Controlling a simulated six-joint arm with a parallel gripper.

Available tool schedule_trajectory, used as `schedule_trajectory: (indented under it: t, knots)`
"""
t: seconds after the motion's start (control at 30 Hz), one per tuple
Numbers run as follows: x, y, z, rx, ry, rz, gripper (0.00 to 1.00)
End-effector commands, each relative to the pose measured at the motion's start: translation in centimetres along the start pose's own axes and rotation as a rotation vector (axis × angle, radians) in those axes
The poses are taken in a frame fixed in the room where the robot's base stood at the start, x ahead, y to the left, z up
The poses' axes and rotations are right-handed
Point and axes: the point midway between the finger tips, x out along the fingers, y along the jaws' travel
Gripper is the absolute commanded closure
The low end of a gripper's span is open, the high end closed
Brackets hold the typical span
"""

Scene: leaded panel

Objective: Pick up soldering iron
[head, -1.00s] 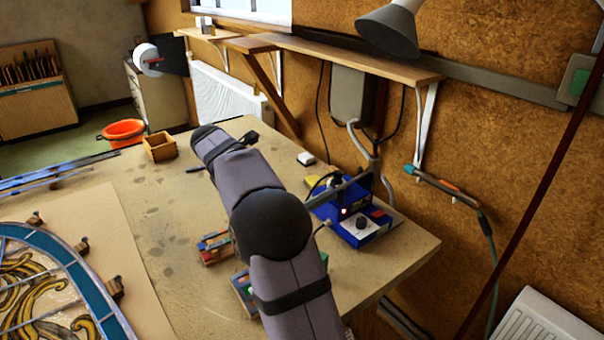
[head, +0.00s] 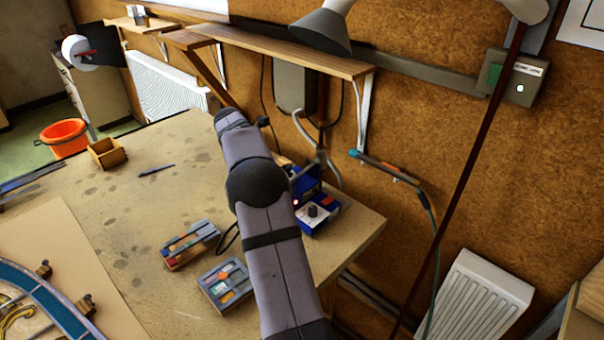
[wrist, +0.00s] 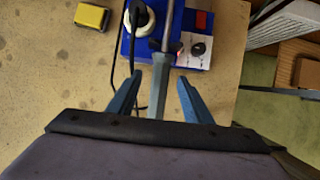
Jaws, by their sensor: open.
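The soldering iron, as far as I can make out, is the slim tool with a grey-blue handle (wrist: 157,98) and a metal shaft in the wrist view. It reaches over the blue soldering station (wrist: 195,55). My gripper (wrist: 160,77) is open, one blue finger on each side of the handle. I cannot tell whether either finger touches it. In the head view the station (head: 318,212) stands near the bench's right corner, partly behind my arm. My arm hides the gripper and the iron there.
A yellow block (wrist: 92,15) lies left of the station. Two small trays (head: 190,243) (head: 225,284) lie on the bench left of my arm. A dark cable (wrist: 133,55) runs beside the iron. A shelf (head: 280,52) and a lamp (head: 322,30) overhang the back.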

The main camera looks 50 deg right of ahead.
Motion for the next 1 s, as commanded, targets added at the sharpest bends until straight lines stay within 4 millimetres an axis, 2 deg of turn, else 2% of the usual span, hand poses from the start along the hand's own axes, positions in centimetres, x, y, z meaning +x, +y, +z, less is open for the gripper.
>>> schedule_trajectory:
  t: [0.27, 0.7, 0.97, 1.0]
  knots:
    - [0.8, -0.1, 0.2, 0.001, 0.0, -0.001, 0.54]
    - [5.3, -0.3, 0.4, 0.001, 0.0, 0.0, 0.54]
    - [5.5, -0.2, 0.3, 0.001, -0.001, 0.002, 0.54]
    - [5.5, -0.2, 0.3, 0.001, -0.001, 0.002, 0.64]
